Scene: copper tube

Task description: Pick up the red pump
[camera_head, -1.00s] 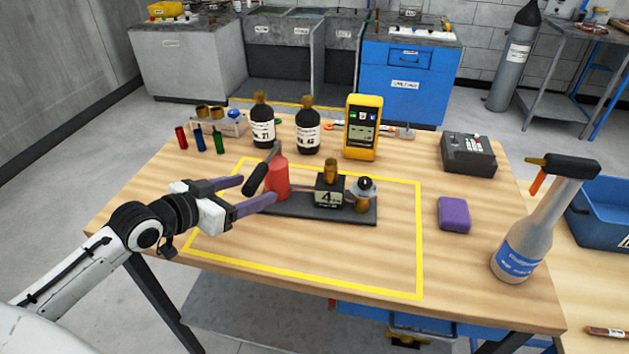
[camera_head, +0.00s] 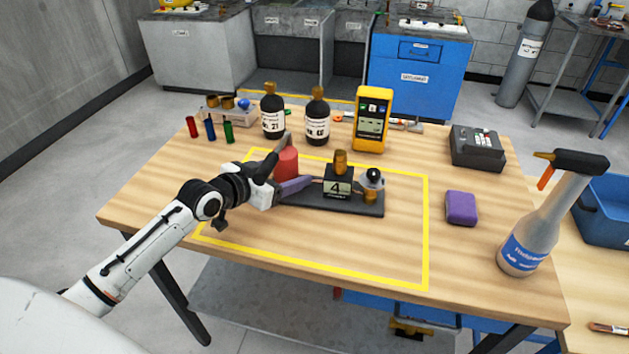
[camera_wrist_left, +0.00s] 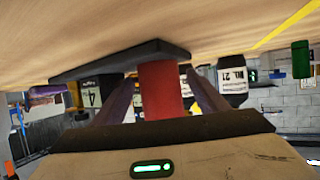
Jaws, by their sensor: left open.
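The red pump (camera_head: 287,163) is a red cylinder with a black lever handle, standing at the left end of a dark base plate (camera_head: 345,208) inside the yellow outline. My left gripper (camera_head: 288,178) is open, with its purple fingers reaching around the red cylinder. In the left wrist view the red cylinder (camera_wrist_left: 160,90) shows between the two fingers, with a small gap at each side. The handle is partly hidden behind the wrist in the head view. My right gripper is not in view.
A small block marked 4 (camera_head: 338,187) and a round gauge (camera_head: 373,180) share the plate. Two dark bottles and a yellow meter (camera_head: 370,118) stand behind. A purple block (camera_head: 461,208) and a spray bottle (camera_head: 530,235) are at the right. The front of the outlined area is clear.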

